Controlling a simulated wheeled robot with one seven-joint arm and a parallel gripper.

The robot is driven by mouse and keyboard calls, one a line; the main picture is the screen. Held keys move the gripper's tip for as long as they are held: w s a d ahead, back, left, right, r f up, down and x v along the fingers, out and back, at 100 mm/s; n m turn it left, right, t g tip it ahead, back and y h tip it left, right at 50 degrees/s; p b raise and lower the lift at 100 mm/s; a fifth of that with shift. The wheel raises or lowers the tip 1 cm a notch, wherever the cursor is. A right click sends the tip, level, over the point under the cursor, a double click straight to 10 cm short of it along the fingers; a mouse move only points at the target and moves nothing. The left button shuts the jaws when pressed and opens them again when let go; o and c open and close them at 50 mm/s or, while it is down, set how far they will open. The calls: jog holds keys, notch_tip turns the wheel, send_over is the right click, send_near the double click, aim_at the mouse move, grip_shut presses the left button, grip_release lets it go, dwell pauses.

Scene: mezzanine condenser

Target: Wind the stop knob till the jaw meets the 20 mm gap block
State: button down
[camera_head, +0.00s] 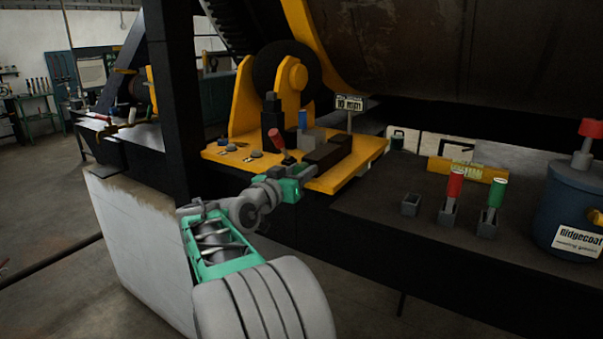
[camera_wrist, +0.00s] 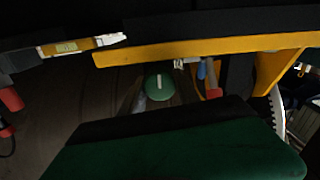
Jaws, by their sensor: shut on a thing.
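My gripper (camera_head: 308,171) is at the front edge of the yellow plate (camera_head: 355,172), beside a dark block. In the wrist view a round green knob (camera_wrist: 160,87) with a white mark sits between my fingertips, and my gripper is shut on it. In the head view the knob is mostly hidden by my gripper. On the plate a blue-handled piece (camera_head: 303,121) stands by a grey block (camera_head: 313,137) and a dark block (camera_head: 327,152). I cannot tell which is the jaw, nor whether they touch. A small sign (camera_head: 350,103) behind appears to read 10 mm.
A tilted red-handled lever (camera_head: 276,139) rises close to my gripper. On the dark bench to the right stand red (camera_head: 455,184) and green (camera_head: 497,192) handled pieces in holders, an empty holder (camera_head: 411,203), a yellow level (camera_head: 468,170) and a blue pot (camera_head: 573,205).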

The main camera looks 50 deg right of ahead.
jog(key=m+b, duration=0.1)
jog(key=b, duration=0.2)
jog(key=shift+f+b, duration=0.35)
jog(key=shift+f, duration=0.05)
jog(key=m+b, duration=0.1)
jog(key=b, duration=0.2)
jog(key=shift+m, duration=0.3)
jog(key=m+b, duration=0.2)
jog(key=b, duration=0.2)
jog(key=shift+r+m+b, duration=0.1)
jog(key=shift+m+b, duration=0.2)
jog(key=shift+b, duration=0.1)
jog(key=shift+r+m+b, duration=0.15)
jog(key=shift+m+b, duration=0.35)
jog(key=shift+b, duration=0.15)
jog(key=shift+r, duration=0.1)
jog(key=c, duration=0.9)
grip_release()
jog(key=shift+s, duration=0.1)
jog(key=shift+a, duration=0.15)
